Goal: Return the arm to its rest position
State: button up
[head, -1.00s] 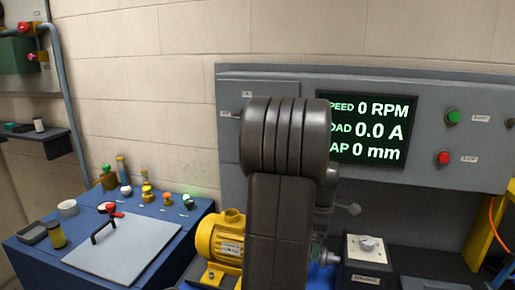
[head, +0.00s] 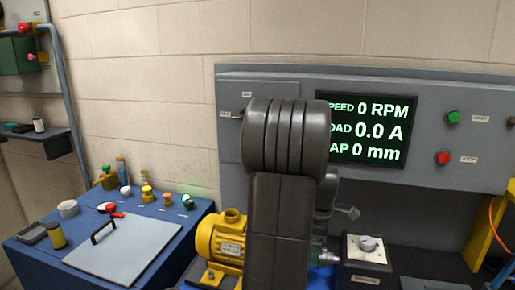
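My own dark grey arm (head: 283,190) stands upright in the middle of the head view, folded close to the camera. My gripper does not show; it is outside the view or hidden behind the arm links. A yellow motor (head: 220,243) sits just left of the arm, partly covered by it. A little of a blue part shows right of the arm, low down.
A grey panel with a display (head: 366,130) reading 0 RPM, 0.0 A and 0 mm stands behind the arm. It has a green button (head: 453,117) and a red button (head: 442,158). A dial box (head: 367,258) is at right. A blue bench (head: 32,262) with several small items stands left.

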notch_tip(320, 180, down, 4)
jog(key=shift+a+r, duration=0.1)
jog(key=shift+r, duration=0.1)
jog(key=a+r+p, duration=0.3)
jog(key=r+p, duration=0.3)
jog(key=r, duration=0.3)
jog(key=shift+w+r, duration=0.15)
jog(key=shift+w, duration=0.3)
